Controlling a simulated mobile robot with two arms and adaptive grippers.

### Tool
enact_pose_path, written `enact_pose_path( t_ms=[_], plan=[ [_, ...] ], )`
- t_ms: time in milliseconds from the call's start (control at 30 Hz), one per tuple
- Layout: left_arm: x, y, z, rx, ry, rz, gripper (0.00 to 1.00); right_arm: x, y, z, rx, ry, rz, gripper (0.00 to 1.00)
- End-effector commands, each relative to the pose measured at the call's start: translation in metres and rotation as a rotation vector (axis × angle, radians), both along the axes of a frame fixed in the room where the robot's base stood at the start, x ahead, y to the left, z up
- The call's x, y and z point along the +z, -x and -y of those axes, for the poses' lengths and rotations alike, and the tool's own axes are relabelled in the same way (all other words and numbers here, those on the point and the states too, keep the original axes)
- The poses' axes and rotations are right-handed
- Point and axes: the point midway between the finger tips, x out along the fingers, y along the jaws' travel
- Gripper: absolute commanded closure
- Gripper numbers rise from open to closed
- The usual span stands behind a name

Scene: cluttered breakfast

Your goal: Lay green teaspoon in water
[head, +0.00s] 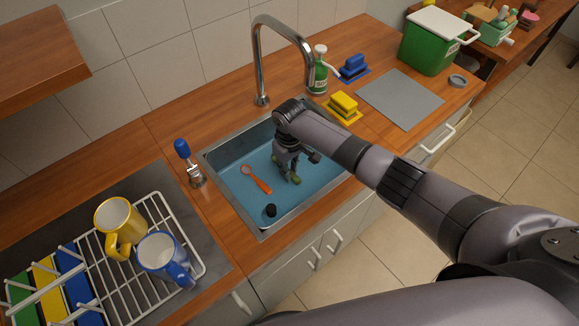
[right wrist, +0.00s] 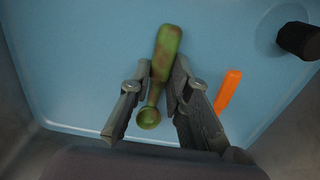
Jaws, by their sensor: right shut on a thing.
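The green teaspoon (right wrist: 165,52) has brownish smears on its handle. My right gripper (right wrist: 158,76) is shut on it, with a finger on each side and the small round bowl toward the wrist. In the head view my right gripper (head: 287,170) points down inside the sink (head: 219,170), over the blue water (head: 232,186). Green bits of the teaspoon (head: 296,180) show at the fingertips. I cannot tell whether the teaspoon touches the water. My left gripper is not in view.
An orange spoon (head: 262,186) and a black plug (head: 270,210) lie in the sink left of my gripper. The tap (head: 259,60) arches behind. A yellow sponge (head: 343,104) and green bottle (head: 319,72) stand behind the sink. A rack with mugs (head: 160,252) is at left.

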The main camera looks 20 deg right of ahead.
Motion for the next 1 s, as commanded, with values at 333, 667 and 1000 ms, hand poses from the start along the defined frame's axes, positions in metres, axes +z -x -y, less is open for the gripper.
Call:
enact_pose_path(
  t_ms=[333,667,1000],
  plan=[
    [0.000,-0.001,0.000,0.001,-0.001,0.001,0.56,0.000,0.000,0.000,0.000,0.000,0.000,1.00],
    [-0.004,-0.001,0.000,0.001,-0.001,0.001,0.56,-0.008,0.000,0.000,0.001,0.000,0.000,1.00],
    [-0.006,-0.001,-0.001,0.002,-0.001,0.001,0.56,-0.012,0.000,0.000,0.001,0.000,0.001,0.74]
  ],
)
